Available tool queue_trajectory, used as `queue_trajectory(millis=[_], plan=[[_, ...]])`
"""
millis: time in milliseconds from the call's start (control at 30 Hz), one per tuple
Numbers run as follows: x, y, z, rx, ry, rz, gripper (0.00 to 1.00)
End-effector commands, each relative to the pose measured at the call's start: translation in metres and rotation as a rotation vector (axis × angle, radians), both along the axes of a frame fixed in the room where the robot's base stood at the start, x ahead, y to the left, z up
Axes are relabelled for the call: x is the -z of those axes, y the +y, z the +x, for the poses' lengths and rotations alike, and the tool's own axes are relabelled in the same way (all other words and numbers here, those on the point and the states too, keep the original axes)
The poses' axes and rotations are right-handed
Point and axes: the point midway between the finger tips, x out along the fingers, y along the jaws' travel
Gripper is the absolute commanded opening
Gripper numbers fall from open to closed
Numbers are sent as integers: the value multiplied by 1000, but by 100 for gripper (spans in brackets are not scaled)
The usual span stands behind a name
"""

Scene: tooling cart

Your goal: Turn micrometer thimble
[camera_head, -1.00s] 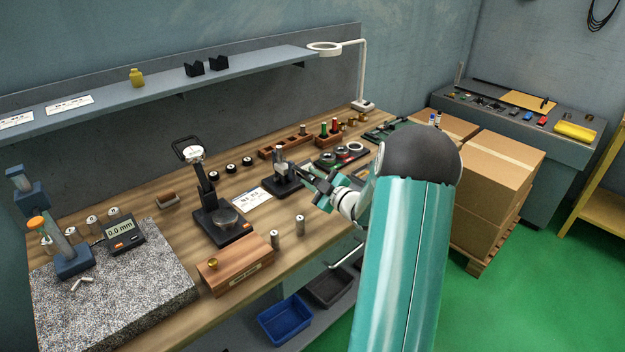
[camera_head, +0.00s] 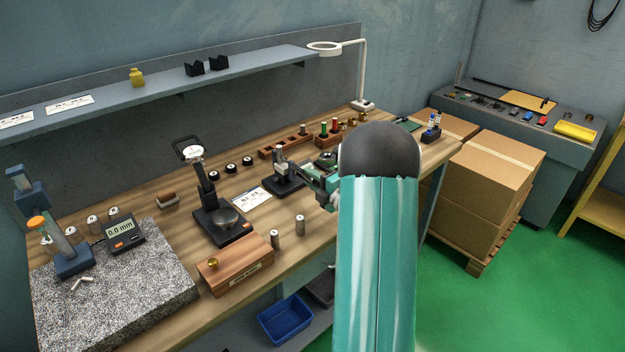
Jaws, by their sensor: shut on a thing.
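The micrometer stand (camera_head: 283,182) is a small black base with a grey upright on the wooden bench, right of the white card. My gripper (camera_head: 308,172) is at the right side of the stand's upper part, where the micrometer is held. Its jaws are shut on the micrometer thimble, which is small and mostly hidden by the jaws. My teal arm and its dark elbow cover the bench just to the right.
A dial gauge stand (camera_head: 217,208) is left of the micrometer stand. Wooden racks (camera_head: 286,145) are behind. Cardboard boxes (camera_head: 492,175) stand right of the bench.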

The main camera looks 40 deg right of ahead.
Motion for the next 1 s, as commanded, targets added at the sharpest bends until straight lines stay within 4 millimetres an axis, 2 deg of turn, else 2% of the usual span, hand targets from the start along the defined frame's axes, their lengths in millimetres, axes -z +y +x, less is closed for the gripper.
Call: queue_trajectory(millis=[300, 700, 733, 800, 1000], plan=[[1, -1, -1, 2, 0, -77, 4], [1, -1, -2, 2, 0, -82, 4], [1, -1, -2, 2, 1, -82, 33], [1, -1, -1, 2, 0, -81, 47], [1, 0, -1, 1, -1, -81, 49]])
